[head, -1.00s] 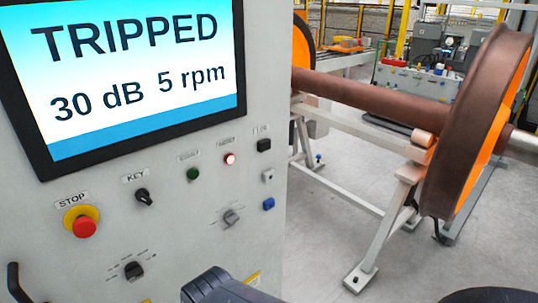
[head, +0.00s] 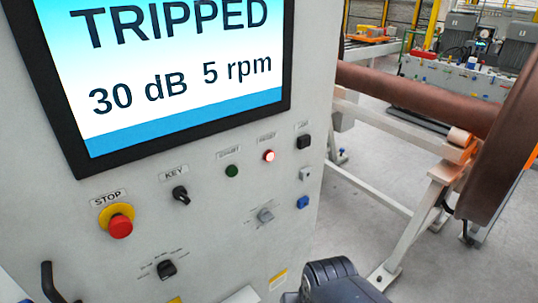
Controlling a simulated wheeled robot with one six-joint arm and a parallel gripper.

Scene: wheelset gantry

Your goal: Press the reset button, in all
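The control panel (head: 215,195) is a light grey upright face filling the left and middle of the head view. Its reset button (head: 269,156) is small, round and lit pinkish red, under a small label, right of the dark green button (head: 232,171). The screen (head: 190,95) above reads TRIPPED, 30 dB, 5 rpm. Only a dark, rounded link of my arm shows at the bottom edge, below and right of the buttons. My gripper is outside the picture, and nothing is seen touching the reset button.
The panel also bears a red STOP button (head: 121,227) on a yellow ring, a black key switch (head: 181,195), a black knob (head: 166,269), a grey knob (head: 265,215) and a blue button (head: 302,202). A brown wheelset axle (head: 420,100) on a white stand (head: 412,235) is at the right.

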